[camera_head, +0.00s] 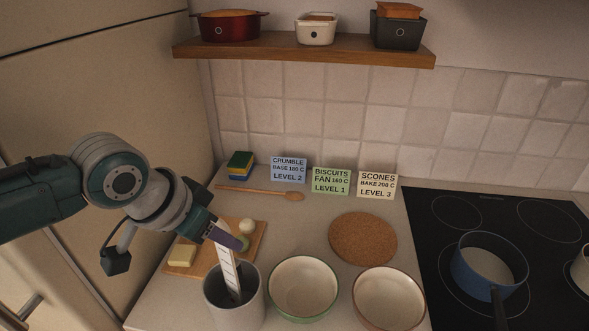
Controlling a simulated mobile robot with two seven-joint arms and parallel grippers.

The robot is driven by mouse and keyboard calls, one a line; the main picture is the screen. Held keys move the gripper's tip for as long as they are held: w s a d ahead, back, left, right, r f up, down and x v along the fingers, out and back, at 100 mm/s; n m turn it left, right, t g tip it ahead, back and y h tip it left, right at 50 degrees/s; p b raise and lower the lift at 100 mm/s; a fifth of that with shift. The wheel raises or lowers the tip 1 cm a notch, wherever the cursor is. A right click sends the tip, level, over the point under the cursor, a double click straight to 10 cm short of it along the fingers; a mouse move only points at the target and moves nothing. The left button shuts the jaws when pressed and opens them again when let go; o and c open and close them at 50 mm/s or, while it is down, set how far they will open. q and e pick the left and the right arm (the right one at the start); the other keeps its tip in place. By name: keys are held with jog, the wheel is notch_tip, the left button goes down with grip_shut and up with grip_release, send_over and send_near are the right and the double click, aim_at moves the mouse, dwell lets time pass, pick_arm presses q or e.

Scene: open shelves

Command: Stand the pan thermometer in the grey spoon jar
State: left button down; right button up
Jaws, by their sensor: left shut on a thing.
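The grey spoon jar (236,318) stands at the front of the counter, cut off by the bottom edge of the picture. The pan thermometer (228,268) is a pale flat strip with dark marks. It slants down, and its lower end shows within the jar's mouth. I cannot tell whether it touches the jar's bottom. My left gripper (222,236) is shut on the thermometer's upper end, above and behind the jar's rim. My right gripper is not in view.
A green-rimmed bowl (303,312) stands close right of the jar, with a brown-rimmed bowl (388,322) beyond. A chopping board (257,248) lies behind the jar. A cork mat (362,239), wooden spoon (262,192) and hob with a blue pan (470,288) are further off.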

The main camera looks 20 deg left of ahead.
pick_arm(q)
jog(key=shift+c, duration=1.9)
grip_release()
jog(key=v, duration=1)
jog(key=shift+p, duration=0.3)
jog(key=shift+f, duration=0.1)
jog(key=s+d+g+y, duration=0.1)
jog(key=s+d, duration=0.3)
jog(key=s, duration=0.4)
jog(key=s+d+g, duration=0.1)
jog(key=s+d, duration=0.2)
jog(key=s, duration=0.6)
notch_tip(320, 180, up, 18)
jog(key=p, duration=1.8)
jog(key=shift+w, duration=0.35)
